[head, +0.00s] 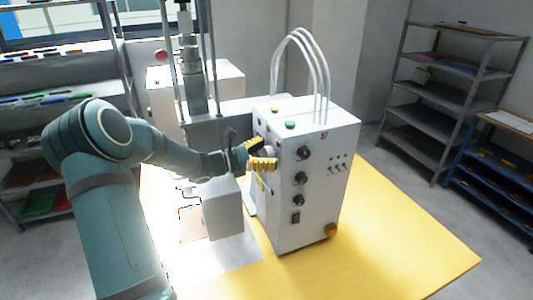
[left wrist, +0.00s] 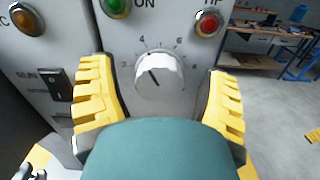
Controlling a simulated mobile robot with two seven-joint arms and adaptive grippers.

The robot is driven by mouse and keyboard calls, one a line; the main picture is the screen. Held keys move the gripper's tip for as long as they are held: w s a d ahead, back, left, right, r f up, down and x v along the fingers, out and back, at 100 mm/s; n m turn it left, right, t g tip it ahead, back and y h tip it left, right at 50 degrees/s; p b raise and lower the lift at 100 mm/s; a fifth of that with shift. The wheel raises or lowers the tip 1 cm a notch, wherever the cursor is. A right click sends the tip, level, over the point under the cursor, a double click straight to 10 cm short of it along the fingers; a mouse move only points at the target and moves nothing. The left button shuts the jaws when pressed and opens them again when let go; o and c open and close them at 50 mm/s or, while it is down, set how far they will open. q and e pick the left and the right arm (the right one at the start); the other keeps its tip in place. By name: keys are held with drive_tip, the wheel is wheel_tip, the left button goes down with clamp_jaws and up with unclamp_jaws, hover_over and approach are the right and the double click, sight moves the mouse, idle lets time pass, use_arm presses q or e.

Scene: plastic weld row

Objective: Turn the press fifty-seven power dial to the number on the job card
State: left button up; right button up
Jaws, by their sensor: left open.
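A pale round power dial (left wrist: 158,75) with a dark pointer line sits on a grey panel in the left wrist view, with numbers around it. The pointer leans up and to the left. My left gripper (left wrist: 160,97) is open, with one yellow finger on each side of the dial. I cannot tell whether they touch it. In the head view my left gripper (head: 262,158) is at the left part of the white control box (head: 325,200), and the dial is not clearly visible there. No readable job card number shows. My right gripper is not in view.
Near the dial are a green button (left wrist: 115,7), a red button (left wrist: 208,22), an amber one (left wrist: 27,18) and a black rocker switch (left wrist: 55,84). The box has several dark knobs (head: 304,153) and stands on a yellow table (head: 400,255). Grey shelves (head: 445,95) stand right.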

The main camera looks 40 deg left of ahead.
use_arm(q)
drive_tip(key=c, duration=1.2)
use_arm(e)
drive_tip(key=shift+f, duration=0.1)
use_arm(q)
drive_tip(key=shift+f+m+b, duration=0.1)
drive_tip(key=shift+m+b, duration=0.5)
drive_tip(key=shift+b, duration=0.15)
drive_tip(key=m+b, duration=0.4)
drive_tip(key=b, duration=0.1)
drive_tip(key=shift+f, duration=0.15)
drive_tip(key=m+b, duration=0.4)
drive_tip(key=b, duration=0.3)
drive_tip(key=shift+d+m, duration=0.1)
drive_tip(key=shift+m, duration=0.3)
drive_tip(key=shift+r+m+b, duration=0.2)
drive_tip(key=shift+m+b, duration=0.2)
drive_tip(key=shift+b, duration=0.15)
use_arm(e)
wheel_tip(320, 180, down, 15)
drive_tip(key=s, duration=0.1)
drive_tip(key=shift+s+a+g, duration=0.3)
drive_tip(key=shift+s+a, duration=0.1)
